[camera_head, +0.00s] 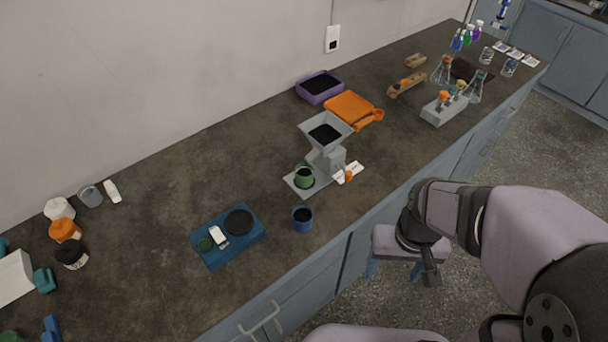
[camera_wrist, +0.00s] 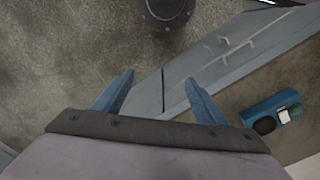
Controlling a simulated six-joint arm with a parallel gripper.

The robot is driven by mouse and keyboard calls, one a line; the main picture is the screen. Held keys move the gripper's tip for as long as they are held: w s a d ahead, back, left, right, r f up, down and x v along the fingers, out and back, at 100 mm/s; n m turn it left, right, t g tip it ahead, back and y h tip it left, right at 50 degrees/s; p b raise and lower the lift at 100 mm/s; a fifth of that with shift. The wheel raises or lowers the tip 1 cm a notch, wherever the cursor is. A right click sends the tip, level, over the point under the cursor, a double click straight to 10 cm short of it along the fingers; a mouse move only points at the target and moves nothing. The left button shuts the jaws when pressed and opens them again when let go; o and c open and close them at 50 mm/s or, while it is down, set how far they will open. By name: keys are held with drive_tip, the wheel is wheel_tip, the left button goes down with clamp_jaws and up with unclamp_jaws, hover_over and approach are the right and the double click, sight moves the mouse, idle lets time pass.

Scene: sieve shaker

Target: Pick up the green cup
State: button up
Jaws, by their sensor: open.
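The green cup (camera_head: 304,177) stands upright on the grey base plate of the sieve shaker (camera_head: 326,132), below its hopper. It looks filled with something dark. In the wrist view the green cup is not in sight. My gripper (camera_wrist: 158,92) shows in the wrist view with its two blue fingers spread wide and nothing between them. It hangs over the floor in front of the counter, well away from the cup. In the head view my arm is at the right, off the counter's front edge.
A blue cup (camera_head: 302,219) stands near the counter's front edge, close to the green cup. A blue scale (camera_head: 228,236) lies to the left. Orange (camera_head: 354,108) and purple (camera_head: 320,87) trays stand behind the shaker.

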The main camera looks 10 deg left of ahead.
sight(308, 167)
idle(0.5)
